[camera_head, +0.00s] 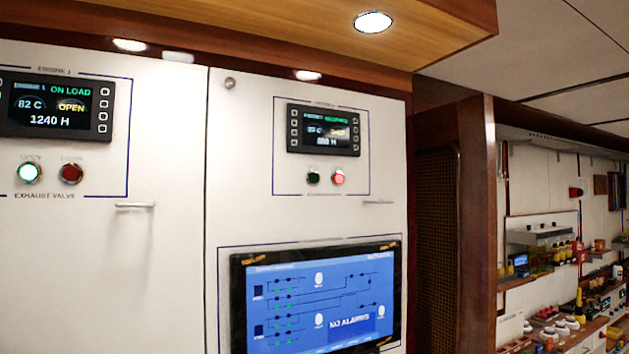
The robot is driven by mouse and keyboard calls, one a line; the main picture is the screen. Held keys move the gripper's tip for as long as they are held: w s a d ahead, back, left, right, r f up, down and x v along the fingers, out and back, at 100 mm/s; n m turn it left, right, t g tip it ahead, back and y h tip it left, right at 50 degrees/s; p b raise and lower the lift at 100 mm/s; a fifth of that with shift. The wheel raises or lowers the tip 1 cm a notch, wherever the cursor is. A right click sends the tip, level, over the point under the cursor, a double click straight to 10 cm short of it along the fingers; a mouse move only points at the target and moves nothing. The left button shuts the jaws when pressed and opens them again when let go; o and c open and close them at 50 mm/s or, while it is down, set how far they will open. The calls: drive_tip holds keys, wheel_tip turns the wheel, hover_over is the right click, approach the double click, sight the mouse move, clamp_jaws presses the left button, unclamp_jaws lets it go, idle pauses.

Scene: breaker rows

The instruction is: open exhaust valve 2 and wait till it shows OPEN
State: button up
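The right-hand panel's display (328,130) hangs on the white cabinet front. It has small green and white text and a yellow state word too blurred to read surely. Below it, the dark green button (313,178) is unlit, and the red button (339,178) to its right glows. The label under them is too small to read. The left panel's display (55,106) is headed ENGINE 1 and shows ON LOAD, 82 C, OPEN and 1240 H. Its green button (29,172) is lit and its red button (71,173) is dark. My gripper is not in view.
A blue screen (318,300) reading NO ALARMS sits below the right panel. Short bar handles (135,206) stick out from the cabinet doors. A brown wooden post (476,220) stands to the right, with cluttered shelves (560,290) beyond. A wooden overhang is above.

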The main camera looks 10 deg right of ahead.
drive_tip(key=shift+c, duration=1)
